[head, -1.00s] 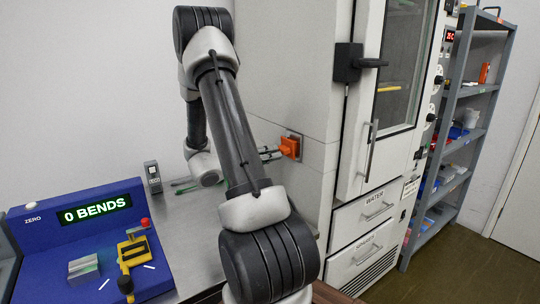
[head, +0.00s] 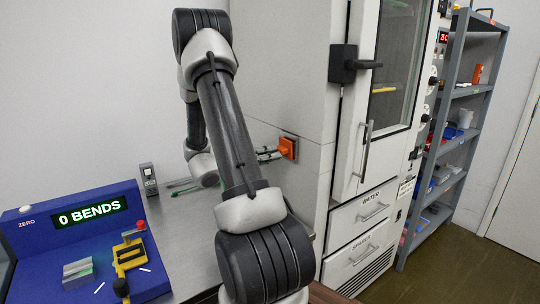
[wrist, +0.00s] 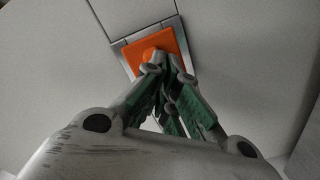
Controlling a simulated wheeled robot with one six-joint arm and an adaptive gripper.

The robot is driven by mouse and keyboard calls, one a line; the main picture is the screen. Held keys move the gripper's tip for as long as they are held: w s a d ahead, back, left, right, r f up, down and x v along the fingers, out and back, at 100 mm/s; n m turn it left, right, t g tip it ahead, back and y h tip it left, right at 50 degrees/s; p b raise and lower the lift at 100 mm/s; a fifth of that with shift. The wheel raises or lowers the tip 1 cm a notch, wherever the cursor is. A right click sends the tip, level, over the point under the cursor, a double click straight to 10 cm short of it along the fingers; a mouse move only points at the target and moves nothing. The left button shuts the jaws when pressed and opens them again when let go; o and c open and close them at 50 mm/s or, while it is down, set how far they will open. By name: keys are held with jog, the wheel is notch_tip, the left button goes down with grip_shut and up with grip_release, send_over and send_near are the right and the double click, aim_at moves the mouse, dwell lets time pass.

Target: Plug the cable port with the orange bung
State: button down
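The orange bung (head: 287,147) is at the cable port on the side wall of the pale cabinet. In the wrist view the bung's square orange face (wrist: 150,48) covers most of the port's grey metal frame (wrist: 123,44), so the opening is hidden. It looks flush or nearly so; I cannot tell how deep it sits. My gripper (head: 275,153) reaches it from the left. In the wrist view my gripper's fingertips (wrist: 164,70) are closed together on the bung's knob.
The cabinet (head: 285,60) has a glazed door with a handle at right. A blue test station (head: 45,262) reading "0 BENDS" stands on the metal bench (head: 185,235) at left. A small grey device (head: 149,179) stands against the wall. Shelving (head: 455,135) is at far right.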

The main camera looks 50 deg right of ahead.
jog(key=v, duration=1.4)
jog(key=shift+a, duration=0.3)
